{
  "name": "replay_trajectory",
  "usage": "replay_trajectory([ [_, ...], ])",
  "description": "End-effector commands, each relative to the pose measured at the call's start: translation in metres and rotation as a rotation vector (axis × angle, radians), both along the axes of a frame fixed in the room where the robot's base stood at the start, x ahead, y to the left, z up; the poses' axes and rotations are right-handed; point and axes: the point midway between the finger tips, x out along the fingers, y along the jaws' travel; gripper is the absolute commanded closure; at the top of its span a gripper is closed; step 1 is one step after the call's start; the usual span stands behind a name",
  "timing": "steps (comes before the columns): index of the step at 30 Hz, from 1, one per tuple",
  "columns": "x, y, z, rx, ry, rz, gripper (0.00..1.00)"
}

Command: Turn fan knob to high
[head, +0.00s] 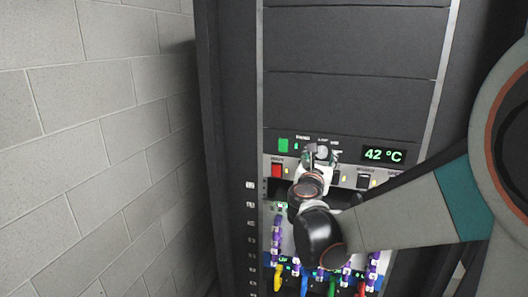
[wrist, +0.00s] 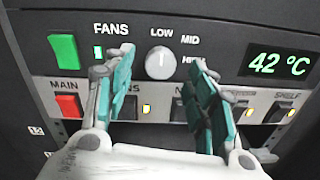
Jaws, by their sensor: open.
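The fan knob (wrist: 160,64) is a round light-grey dial on the dark panel in the wrist view, under the labels LOW, MID and a partly covered HIGH. Its pointer mark looks close to upright, but is too faint to read surely. In the head view the knob (head: 322,152) shows just beyond my gripper. My gripper (wrist: 162,62) is open, with one teal-padded finger to the left of the knob and one to the right. The fingers appear apart from it, and I cannot tell the depth gap. The right finger partly hides the HIGH label.
A green switch (wrist: 63,48) sits left of the FANS label, and a green display (wrist: 281,64) reads 42 °C. Below is a row of switches with a red MAIN switch (wrist: 68,105). Coloured cables (head: 276,240) hang lower in the rack. A block wall (head: 90,150) stands left.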

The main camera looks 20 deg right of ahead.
Motion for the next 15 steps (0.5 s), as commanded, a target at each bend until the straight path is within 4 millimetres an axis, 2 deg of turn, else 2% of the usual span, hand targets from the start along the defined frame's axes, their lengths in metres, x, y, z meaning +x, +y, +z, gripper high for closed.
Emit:
replay_trajectory([
  [6,0.019,-0.015,0.000,0.001,0.000,-0.001,0.49],
  [15,0.025,-0.018,0.000,0.001,-0.001,0.001,0.49],
])
